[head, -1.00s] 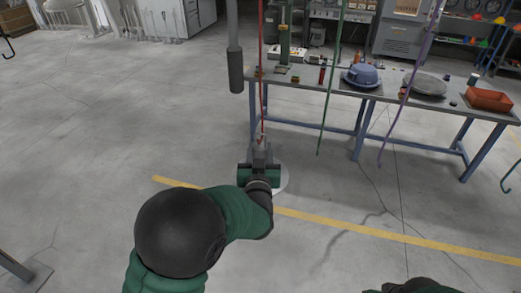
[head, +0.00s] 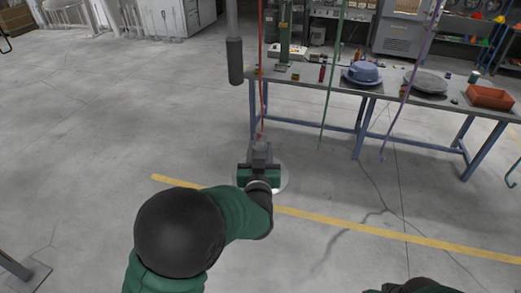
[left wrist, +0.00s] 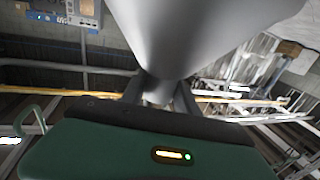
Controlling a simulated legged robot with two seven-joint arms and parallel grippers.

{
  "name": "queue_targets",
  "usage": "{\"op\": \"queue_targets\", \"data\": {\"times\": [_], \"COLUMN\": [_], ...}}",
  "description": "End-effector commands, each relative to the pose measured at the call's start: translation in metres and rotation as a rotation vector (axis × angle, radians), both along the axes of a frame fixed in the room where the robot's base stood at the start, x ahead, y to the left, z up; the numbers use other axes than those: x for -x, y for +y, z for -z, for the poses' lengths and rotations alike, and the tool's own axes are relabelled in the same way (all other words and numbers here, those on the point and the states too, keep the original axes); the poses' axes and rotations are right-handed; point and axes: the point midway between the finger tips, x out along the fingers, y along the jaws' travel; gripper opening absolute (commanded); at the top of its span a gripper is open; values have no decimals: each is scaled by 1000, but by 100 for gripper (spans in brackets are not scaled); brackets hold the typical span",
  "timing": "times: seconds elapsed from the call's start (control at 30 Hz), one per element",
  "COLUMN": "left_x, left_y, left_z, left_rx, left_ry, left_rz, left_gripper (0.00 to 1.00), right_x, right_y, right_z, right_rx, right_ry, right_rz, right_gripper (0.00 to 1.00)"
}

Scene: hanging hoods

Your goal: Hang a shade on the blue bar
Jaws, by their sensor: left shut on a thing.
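My left gripper (head: 261,147) is in the middle of the head view, shut on a pale shade. In that view the shade's round edge (head: 282,180) shows as a white rim around and below the gripper, and the rest of it is hidden. In the left wrist view the shade is a large light grey cone (left wrist: 190,35), with its narrow neck between the dark fingers (left wrist: 160,93). I cannot make out a blue bar in either view. My right gripper is out of view; only a dark and green piece of that arm shows at the bottom edge.
A red strand (head: 263,70) hangs down to just by the left gripper. A green strand (head: 330,80), a purple strand (head: 405,90) and a dark grey hanging cylinder (head: 235,62) are nearby. A workbench (head: 310,84) with a blue hat-like object (head: 361,74) stands behind.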

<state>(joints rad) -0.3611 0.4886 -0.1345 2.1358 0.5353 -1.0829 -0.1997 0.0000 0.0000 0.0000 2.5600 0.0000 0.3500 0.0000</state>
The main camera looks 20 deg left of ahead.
Motion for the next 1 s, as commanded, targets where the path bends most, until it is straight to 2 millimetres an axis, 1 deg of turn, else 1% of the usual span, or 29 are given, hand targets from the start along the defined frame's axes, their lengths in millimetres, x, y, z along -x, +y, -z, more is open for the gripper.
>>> {"op": "queue_targets", "data": {"times": [0.03,0.23,0.27,0.43,0.77,0.87,0.97,1.0], "left_x": [0,0,0,0,2,12,34,45], "left_y": [0,0,0,0,-1,-3,-9,-11], "left_z": [2,0,0,0,2,3,5,4], "left_rx": [0,0,0,0,0,2,1,2], "left_ry": [-1,-1,-1,-1,1,0,0,-1], "left_rz": [0,0,0,0,0,1,3,2], "left_gripper": [0,0,39,61,62,62,62,62], "right_x": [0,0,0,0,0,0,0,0], "right_y": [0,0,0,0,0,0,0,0], "right_z": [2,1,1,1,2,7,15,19], "right_rx": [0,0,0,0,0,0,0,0], "right_ry": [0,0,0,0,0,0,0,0], "right_rz": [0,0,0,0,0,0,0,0], "right_gripper": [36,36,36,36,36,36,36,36]}}
